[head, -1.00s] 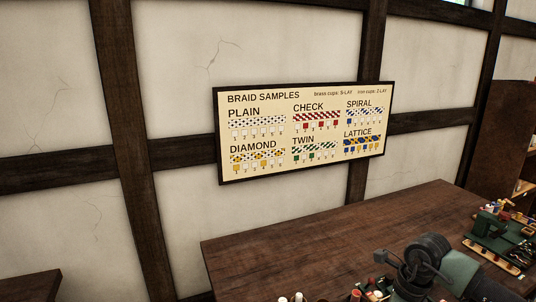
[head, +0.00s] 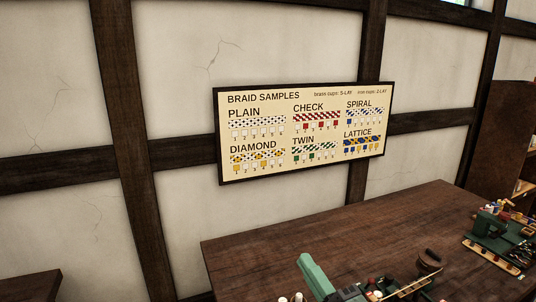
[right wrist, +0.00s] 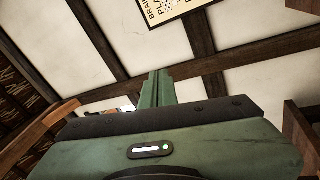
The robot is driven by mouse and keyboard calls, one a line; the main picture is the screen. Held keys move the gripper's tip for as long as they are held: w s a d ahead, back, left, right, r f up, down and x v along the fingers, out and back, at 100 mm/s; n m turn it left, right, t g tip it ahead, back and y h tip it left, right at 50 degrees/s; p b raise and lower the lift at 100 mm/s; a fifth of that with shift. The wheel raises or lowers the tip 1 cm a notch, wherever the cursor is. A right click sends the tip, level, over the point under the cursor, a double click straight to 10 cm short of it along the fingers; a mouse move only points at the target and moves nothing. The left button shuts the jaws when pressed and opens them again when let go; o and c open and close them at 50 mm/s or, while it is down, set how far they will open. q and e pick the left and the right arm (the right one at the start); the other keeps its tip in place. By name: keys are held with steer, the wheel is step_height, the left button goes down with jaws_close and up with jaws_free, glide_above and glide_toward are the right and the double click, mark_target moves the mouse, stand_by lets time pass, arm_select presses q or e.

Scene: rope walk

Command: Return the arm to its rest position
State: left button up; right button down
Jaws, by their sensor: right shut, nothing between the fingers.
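My right gripper (head: 306,259) shows at the bottom of the head view as a green slanted shape over the front part of the dark wooden bench. In the right wrist view its green fingers (right wrist: 160,76) are together and point up toward the wall, with nothing between them. The broad green hand body fills the lower part of that view. The rest of the right arm is mostly out of the head view. My left gripper is not in view.
The wooden bench (head: 260,255) is bare in its middle. A round brown piece (head: 429,260) and a wooden strip (head: 408,287) are at its front. A green device (head: 490,226) stands at right. A braid sample board (head: 300,132) hangs on the wall.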

steer(key=s+d+f+m+g+h, duration=0.2)
steer(key=s+d+f+m+h, duration=0.1)
steer(key=d+f+m+h, duration=0.35)
steer(key=s+d+f+m+g+h, duration=0.25)
steer(key=d+f+m+h, duration=0.2)
steer(key=f+m, duration=0.35)
steer(key=s+d+f+m+g+y, duration=0.1)
steer(key=s+f+m+g, duration=0.1)
steer(key=s+f+g, duration=0.65)
steer(key=s+d+f+m+g+y, duration=0.15)
steer(key=s+f, duration=0.35)
steer(key=s, duration=0.8)
step_height(320, 180, down, 31)
steer(key=s+a+g+b, duration=0.1)
steer(key=s+g+b, duration=0.1)
steer(key=s+b, duration=0.1)
steer(key=s+d+f+g+h+b, duration=0.1)
steer(key=s+d+f+b, duration=0.1)
steer(key=s+f, duration=1.3)
step_height(320, 180, down, 2)
steer(key=shift+s+d+f+b, duration=0.2)
steer(key=shift+s+d+b, duration=0.2)
